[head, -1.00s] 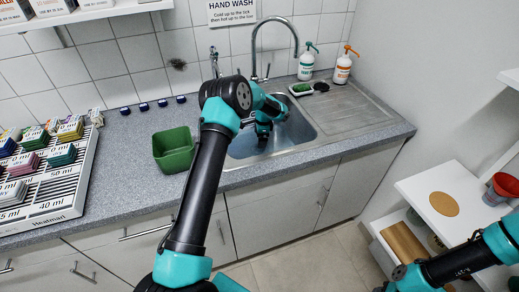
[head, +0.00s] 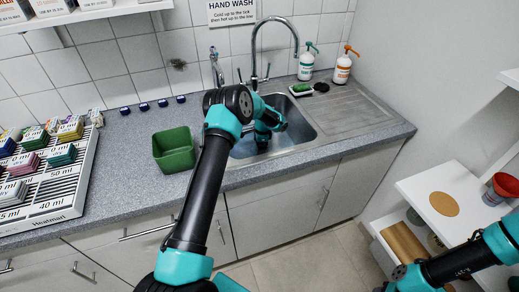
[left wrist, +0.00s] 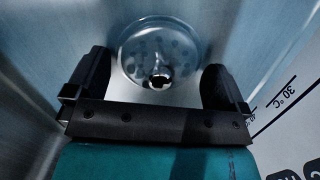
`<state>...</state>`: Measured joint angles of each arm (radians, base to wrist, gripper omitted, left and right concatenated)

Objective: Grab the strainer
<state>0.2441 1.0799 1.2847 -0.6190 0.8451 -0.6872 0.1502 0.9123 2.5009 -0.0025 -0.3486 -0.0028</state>
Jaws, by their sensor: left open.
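The strainer (left wrist: 158,48) is a round metal disc with holes and a small knob at its near side. It sits at the bottom of the steel sink in the left wrist view. My left gripper (left wrist: 156,76) is open, with one black finger on each side of the knob and nothing held. I cannot tell how far the fingertips are above the strainer.
A curved tap (head: 270,22) rises behind the sink. A green tub (head: 174,151) stands on the counter left of it. A rack of boxes (head: 70,195) is far left.

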